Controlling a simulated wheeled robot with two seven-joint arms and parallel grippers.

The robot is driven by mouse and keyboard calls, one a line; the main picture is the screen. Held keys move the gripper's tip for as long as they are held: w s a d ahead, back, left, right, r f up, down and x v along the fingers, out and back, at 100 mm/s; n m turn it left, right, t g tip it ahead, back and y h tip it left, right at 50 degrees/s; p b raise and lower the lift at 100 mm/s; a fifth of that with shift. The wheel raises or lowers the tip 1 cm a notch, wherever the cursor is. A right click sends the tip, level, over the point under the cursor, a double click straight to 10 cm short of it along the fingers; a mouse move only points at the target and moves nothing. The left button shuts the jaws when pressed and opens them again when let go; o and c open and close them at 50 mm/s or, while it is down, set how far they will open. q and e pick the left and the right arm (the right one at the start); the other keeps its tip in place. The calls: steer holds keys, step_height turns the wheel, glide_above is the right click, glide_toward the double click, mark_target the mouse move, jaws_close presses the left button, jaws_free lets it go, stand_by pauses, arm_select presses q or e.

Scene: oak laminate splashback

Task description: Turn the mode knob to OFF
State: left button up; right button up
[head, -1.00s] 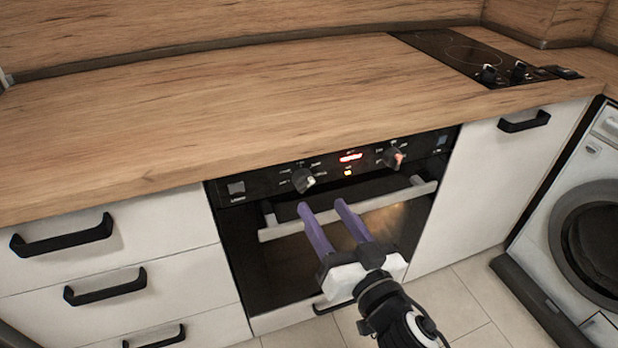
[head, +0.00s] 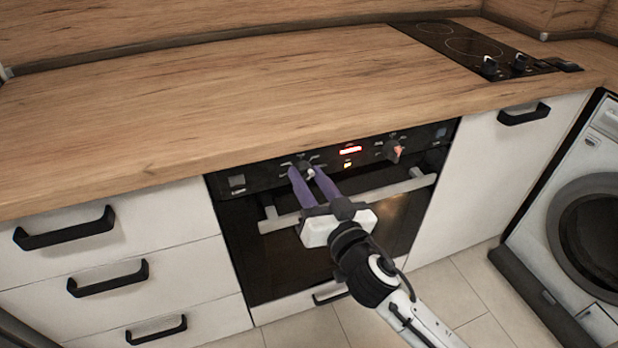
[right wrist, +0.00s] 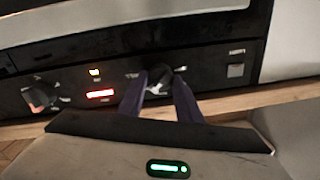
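The oven panel has two round knobs. The left knob (head: 306,172) in the head view lies between the fingertips of my right gripper (head: 303,171). In the right wrist view the same knob (right wrist: 158,78) shows dark between the two purple fingers (right wrist: 160,82). The fingers stand apart at about the knob's width; I cannot tell whether they press on it. The other knob (head: 392,151) is right of the lit display and free; it also shows in the right wrist view (right wrist: 40,97). The labels are too small to read, so which knob sets the mode is unclear. My left gripper is not in view.
The red-lit display (head: 350,150) sits between the knobs. The oven handle (head: 385,193) runs below the panel, under my right gripper. The wooden worktop (head: 230,95) overhangs above and is clear up to the hob (head: 475,45). Drawers flank the oven at left.

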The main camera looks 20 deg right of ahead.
steer(key=c, duration=0.5)
steer(key=shift+o, duration=0.2)
